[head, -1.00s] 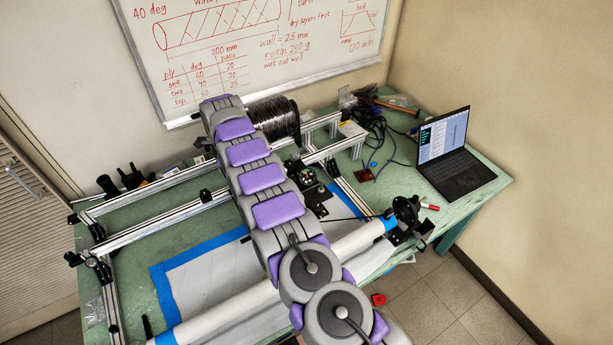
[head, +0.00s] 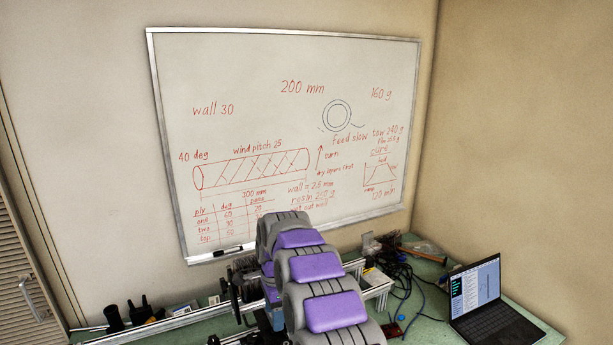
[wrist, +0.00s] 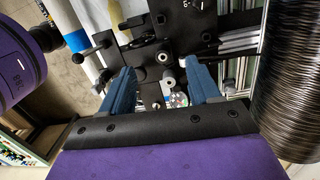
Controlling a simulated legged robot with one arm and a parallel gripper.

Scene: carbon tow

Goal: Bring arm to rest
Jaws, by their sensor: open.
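My gripper shows in the wrist view (wrist: 161,84) with two blue fingers spread apart and nothing held between them. Black metal brackets and knobs of the winding rig (wrist: 150,52) lie beyond the fingers; whether any part touches them I cannot tell. A large spool of dark carbon tow (wrist: 292,85) stands close on the right of the gripper. In the head view my grey and purple arm rises at the bottom middle, and my gripper cannot be made out there.
A laptop (head: 482,305) stands open on the green bench (head: 425,325) at the right. Tangled cables (head: 400,262) lie beside it. Aluminium rails (head: 375,288) run behind my arm. A whiteboard (head: 345,165) hangs on the wall. A white tube with blue tape (wrist: 75,28) lies upper left.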

